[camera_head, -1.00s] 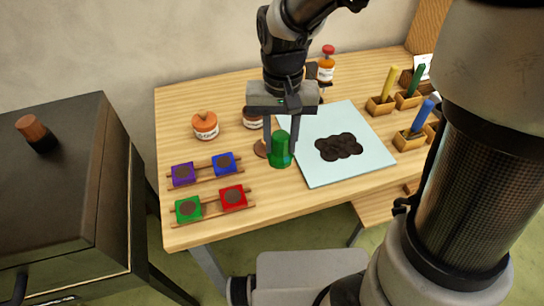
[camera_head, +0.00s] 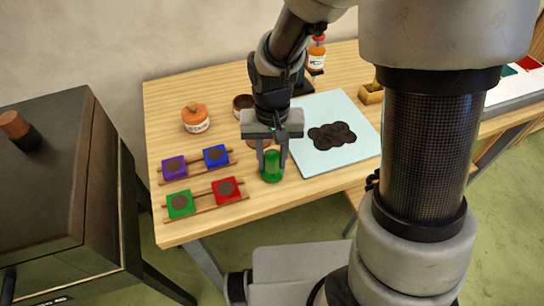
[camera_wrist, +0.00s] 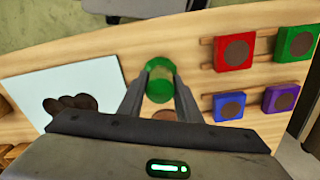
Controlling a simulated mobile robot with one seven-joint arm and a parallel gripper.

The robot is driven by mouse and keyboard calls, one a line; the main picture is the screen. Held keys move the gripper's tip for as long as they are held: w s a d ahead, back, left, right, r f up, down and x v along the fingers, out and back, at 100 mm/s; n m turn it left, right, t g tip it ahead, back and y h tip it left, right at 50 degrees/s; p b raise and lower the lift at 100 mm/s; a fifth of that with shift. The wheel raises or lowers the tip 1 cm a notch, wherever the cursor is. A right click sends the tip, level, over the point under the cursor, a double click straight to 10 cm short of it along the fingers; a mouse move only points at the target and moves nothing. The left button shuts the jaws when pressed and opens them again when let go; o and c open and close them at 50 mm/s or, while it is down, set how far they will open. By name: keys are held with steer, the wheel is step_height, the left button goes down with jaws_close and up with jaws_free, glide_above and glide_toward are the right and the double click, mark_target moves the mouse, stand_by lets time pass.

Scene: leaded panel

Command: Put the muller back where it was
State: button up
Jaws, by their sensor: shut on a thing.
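The muller (camera_head: 272,168) is a green, glassy upright piece left of the pale glass slab (camera_head: 315,106). My gripper (camera_head: 272,160) is shut on its upper part from above. The muller also shows between the fingers in the wrist view (camera_wrist: 159,82). I cannot tell whether its base touches the table. A flat brown disc (camera_head: 257,143) lies just behind it, partly hidden by my gripper, and shows below the muller in the wrist view (camera_wrist: 164,115). The slab bears a dark brown lumpy patch (camera_head: 332,136).
Purple (camera_head: 174,167), blue (camera_head: 216,156), green (camera_head: 180,204) and red (camera_head: 227,190) square pans sit on wooden rails at the left. An orange-topped jar (camera_head: 195,118) and a brown jar (camera_head: 243,103) stand behind. The wooden table (camera_head: 200,228) is bare along its front-left edge.

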steer(key=o, duration=0.7)
steer(key=shift+f, duration=0.2)
steer(key=shift+c, duration=0.2)
steer(key=o, duration=0.4)
steer(key=shift+o, duration=0.2)
steer(key=shift+r, duration=0.15)
step_height(320, 180, up, 12)
steer(key=shift+f+p, duration=0.1)
steer(key=shift+p, duration=0.85)
steer(key=s+d+r+t, duration=0.5)
steer(key=s+d+r, duration=0.5)
steer(key=r, duration=0.2)
steer(key=shift+s+d+r+t, duration=0.15)
steer(key=shift+d+t, duration=0.15)
steer(key=shift+d, duration=0.05)
